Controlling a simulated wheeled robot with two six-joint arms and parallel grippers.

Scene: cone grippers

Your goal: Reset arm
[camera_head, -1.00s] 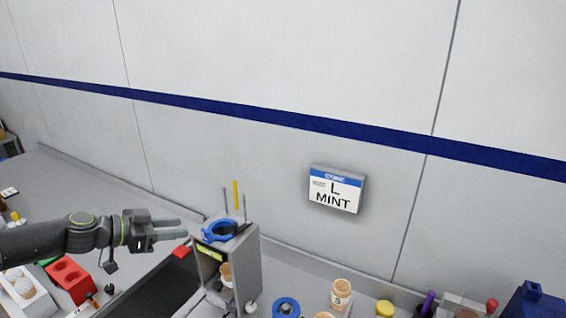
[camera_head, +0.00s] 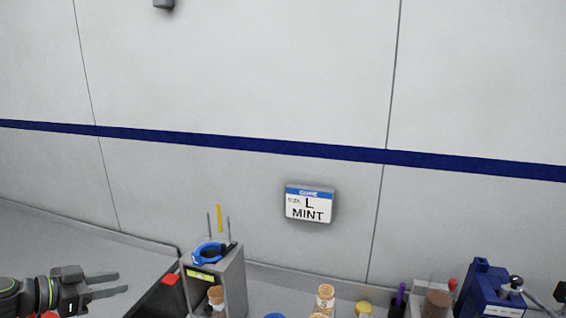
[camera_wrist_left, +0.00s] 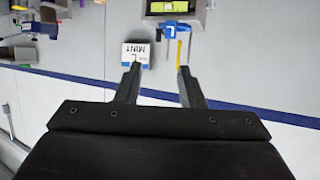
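My left gripper (camera_head: 104,285) is at the lower left in the head view, its two fingers pointing right with a gap between them. In the left wrist view the fingers of my left gripper (camera_wrist_left: 157,85) are spread, with nothing between them. The gripper is apart from the grey dispenser box (camera_head: 231,279) to its right. My right gripper does not show in either view.
A white sign reading "L MINT" (camera_head: 309,204) hangs on the wall. Jars with cork-coloured tops (camera_head: 325,298) and a blue machine (camera_head: 484,287) stand along the counter. The counter's far left (camera_head: 60,240) is clear.

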